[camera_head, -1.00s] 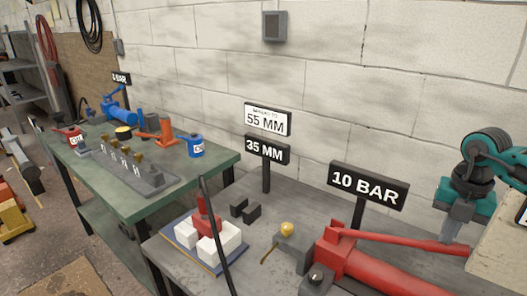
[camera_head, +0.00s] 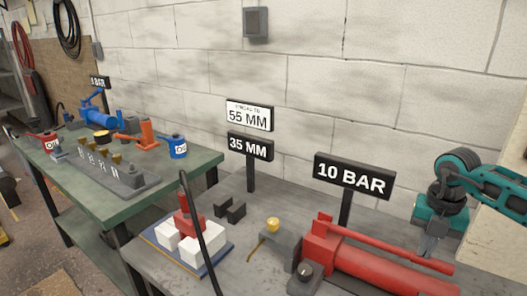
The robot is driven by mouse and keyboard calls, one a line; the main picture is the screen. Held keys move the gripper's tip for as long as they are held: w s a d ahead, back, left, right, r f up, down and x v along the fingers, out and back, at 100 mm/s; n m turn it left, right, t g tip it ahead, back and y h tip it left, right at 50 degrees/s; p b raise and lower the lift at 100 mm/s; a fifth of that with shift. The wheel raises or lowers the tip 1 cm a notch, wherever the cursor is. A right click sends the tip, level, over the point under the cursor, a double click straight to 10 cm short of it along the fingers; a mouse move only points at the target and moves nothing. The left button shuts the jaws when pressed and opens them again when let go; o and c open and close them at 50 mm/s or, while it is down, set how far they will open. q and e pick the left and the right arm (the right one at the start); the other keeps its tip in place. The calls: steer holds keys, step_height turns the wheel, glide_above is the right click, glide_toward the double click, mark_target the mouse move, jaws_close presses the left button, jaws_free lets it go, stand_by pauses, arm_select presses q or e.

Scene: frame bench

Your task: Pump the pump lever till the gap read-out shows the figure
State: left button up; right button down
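The red pump (camera_head: 385,273) lies on the grey bench at the lower right, with its red pump lever (camera_head: 385,246) running along its top to the right. The gap read-out (camera_head: 250,147) shows 35 MM, below a white sign (camera_head: 249,115) with 55 MM. A pressure sign (camera_head: 354,175) reads 10 BAR. A red spreader (camera_head: 188,216) stands between white blocks (camera_head: 205,243), with a black hose in front. My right gripper (camera_head: 428,250) points down near the lever's far end; whether it touches the lever or is open is unclear. My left gripper is not in view.
A brass knob (camera_head: 273,224) sits on a grey block beside the pump. Two dark blocks (camera_head: 229,210) lie behind the spreader. A green bench (camera_head: 130,205) at the left holds a blue pump (camera_head: 98,117), cans and a valve manifold. A beige panel (camera_head: 495,240) stands at the right.

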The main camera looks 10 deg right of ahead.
step_height(320, 180, up, 8)
steer(key=p, duration=0.6)
stand_by(0.4)
step_height(320, 180, down, 8)
steer(key=b, duration=0.5)
steer(key=shift+f, duration=0.2)
step_height(320, 180, up, 8)
steer(key=p, duration=0.5)
steer(key=shift+r+p, duration=0.25)
steer(key=shift+p, duration=0.1)
steer(key=shift+f, duration=0.1)
stand_by(0.4)
